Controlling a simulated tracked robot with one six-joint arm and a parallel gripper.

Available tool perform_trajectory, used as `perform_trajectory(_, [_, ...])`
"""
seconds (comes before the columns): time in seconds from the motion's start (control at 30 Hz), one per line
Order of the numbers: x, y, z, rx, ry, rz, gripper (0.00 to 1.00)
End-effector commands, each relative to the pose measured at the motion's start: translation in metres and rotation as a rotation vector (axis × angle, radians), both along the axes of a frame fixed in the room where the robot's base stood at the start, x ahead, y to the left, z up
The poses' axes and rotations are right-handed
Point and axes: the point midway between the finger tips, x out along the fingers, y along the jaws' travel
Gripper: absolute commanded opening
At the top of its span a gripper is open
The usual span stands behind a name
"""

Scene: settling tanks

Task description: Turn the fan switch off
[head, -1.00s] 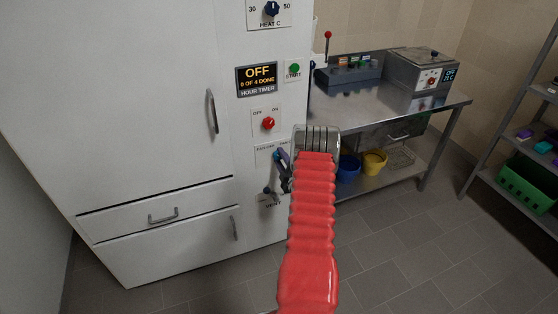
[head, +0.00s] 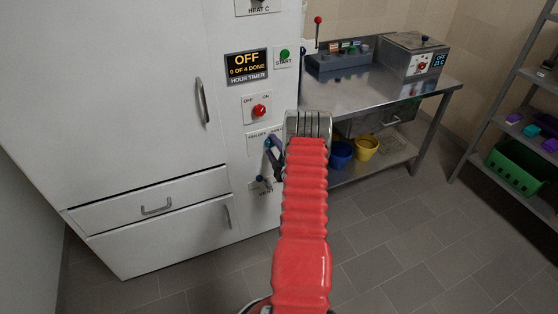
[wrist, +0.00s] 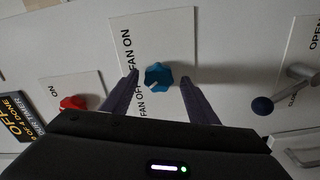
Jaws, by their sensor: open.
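The fan switch is a blue lobed knob (wrist: 158,77) on a white plate (wrist: 153,30) lettered FAN OFF and FAN ON in the wrist view. I cannot tell for sure which way the knob points. My gripper (wrist: 159,75) is open, with one dark purple finger on each side of the knob. Gaps show between the fingers and the knob; I see no clear contact. In the head view the fan plate (head: 257,138) is on the white cabinet, and my gripper (head: 274,150) is in front of it, largely hiding the knob.
A red OFF/ON knob (head: 260,111) sits above the fan plate. A vent lever with a dark ball (wrist: 262,105) is beside it in the wrist view. A steel bench (head: 350,95) stands right of the cabinet. The tiled floor in front is clear.

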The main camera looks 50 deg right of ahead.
Motion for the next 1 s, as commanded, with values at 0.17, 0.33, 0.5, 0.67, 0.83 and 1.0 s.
perform_trajectory(0.17, [-0.019, 0.011, 0.0, 0.001, 0.001, -0.001, 0.54])
perform_trajectory(0.33, [-0.044, 0.026, 0.0, 0.003, 0.001, -0.003, 0.54])
perform_trajectory(0.5, [-0.07, 0.041, -0.001, 0.003, 0.001, -0.002, 0.54])
perform_trajectory(0.67, [-0.092, 0.055, -0.001, 0.002, 0.002, -0.002, 0.54])
perform_trajectory(0.83, [-0.107, 0.064, -0.001, 0.001, 0.002, 0.0, 0.54])
perform_trajectory(1.0, [-0.11, 0.067, -0.001, 0.001, 0.002, 0.001, 0.54])
